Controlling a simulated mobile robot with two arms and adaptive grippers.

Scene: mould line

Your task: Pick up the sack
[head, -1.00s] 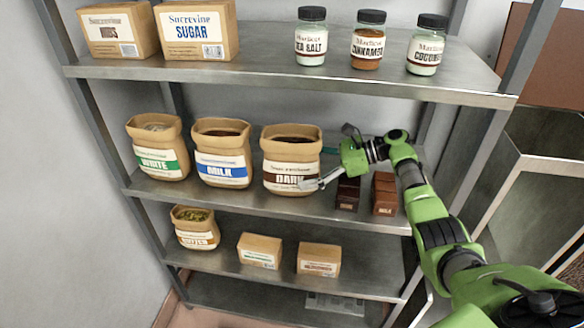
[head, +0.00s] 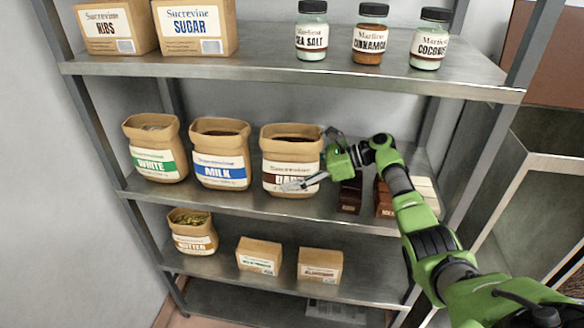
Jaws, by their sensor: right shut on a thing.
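Several open-topped brown paper sacks stand upright on the shelves. The dark sack (head: 288,150), with dark contents and a brown-striped label, is on the middle shelf. My right gripper (head: 315,160) is shut on this sack's right side. One finger crosses the front of its label, and the other reaches behind its right edge. Its base appears to be at the shelf surface; I cannot tell a small lift. The milk sack (head: 220,150) and white sack (head: 154,146) stand to its left. The butter sack (head: 192,230) is on the shelf below. My left gripper is not in view.
Dark brown blocks (head: 350,196) stand right of the dark sack, close under my right gripper. Two small boxes (head: 259,255) (head: 320,265) sit on the lower shelf. The upper shelf (head: 290,70) holds boxes and jars. A metal post (head: 480,150) is at right.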

